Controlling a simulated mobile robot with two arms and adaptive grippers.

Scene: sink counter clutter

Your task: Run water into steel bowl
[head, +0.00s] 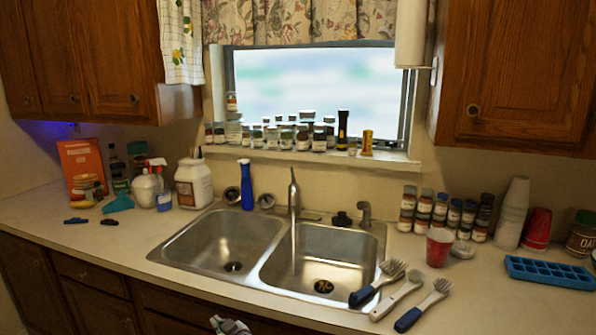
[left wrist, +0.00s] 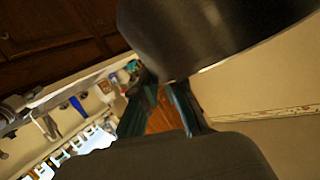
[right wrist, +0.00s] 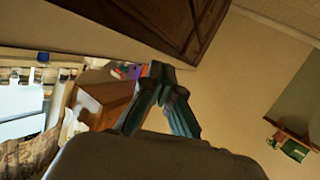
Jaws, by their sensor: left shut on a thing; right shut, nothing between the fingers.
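A dark, smooth, rounded metal thing, which looks like the steel bowl (left wrist: 205,35), fills the top of the left wrist view. My left gripper (left wrist: 163,82) is shut on its lower edge. Neither shows in the head view. My right gripper (head: 231,325) is at the bottom edge of the head view, in front of the counter; in the right wrist view (right wrist: 160,70) its fingertips meet with nothing between them. The faucet (head: 294,193) stands behind the double sink (head: 273,233). A thin pale line below its spout looks like running water. Both basins hold no bowl.
Brushes (head: 378,284) lie at the sink's front right corner. A red cup (head: 439,247), spice jars (head: 440,212) and a blue ice tray (head: 550,272) stand to the right. A blue bottle (head: 246,185) and white jug (head: 193,184) stand behind the left basin.

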